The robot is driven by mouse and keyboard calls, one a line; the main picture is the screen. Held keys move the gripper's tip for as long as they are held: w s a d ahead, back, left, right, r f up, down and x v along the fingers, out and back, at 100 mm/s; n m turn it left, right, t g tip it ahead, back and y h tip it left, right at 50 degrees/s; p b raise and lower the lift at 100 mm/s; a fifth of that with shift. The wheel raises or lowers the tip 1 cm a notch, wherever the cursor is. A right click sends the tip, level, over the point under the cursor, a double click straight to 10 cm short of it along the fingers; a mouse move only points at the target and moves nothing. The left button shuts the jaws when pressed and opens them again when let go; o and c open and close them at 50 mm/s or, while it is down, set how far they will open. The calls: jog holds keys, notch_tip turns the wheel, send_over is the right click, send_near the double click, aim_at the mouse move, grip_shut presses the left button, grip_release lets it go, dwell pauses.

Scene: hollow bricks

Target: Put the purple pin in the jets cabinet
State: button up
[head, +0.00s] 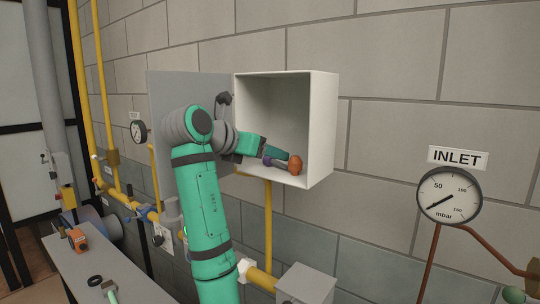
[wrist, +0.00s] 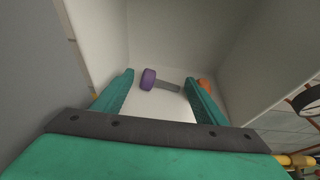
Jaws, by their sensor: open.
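The white cabinet (head: 322,130) is mounted on the wall with its grey door (head: 170,90) swung open to the left. The purple pin (wrist: 148,79), with a purple head and a grey shaft, appears to lie on its side on the cabinet floor. Its purple head shows partly in the head view (head: 267,161). My gripper (wrist: 160,86) is open and reaches into the cabinet, with its teal fingers either side of the pin and apart from its head. In the head view my gripper (head: 276,154) partly covers the pin.
An orange rounded object (head: 295,164) sits at the cabinet's front right, just beyond my right finger in the wrist view (wrist: 205,85). A gauge (head: 449,194) labelled INLET is at right. A grey bench (head: 100,262) with small parts stands lower left, beside yellow pipes.

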jog(key=v, duration=1)
jog(key=shift+f, duration=0.1)
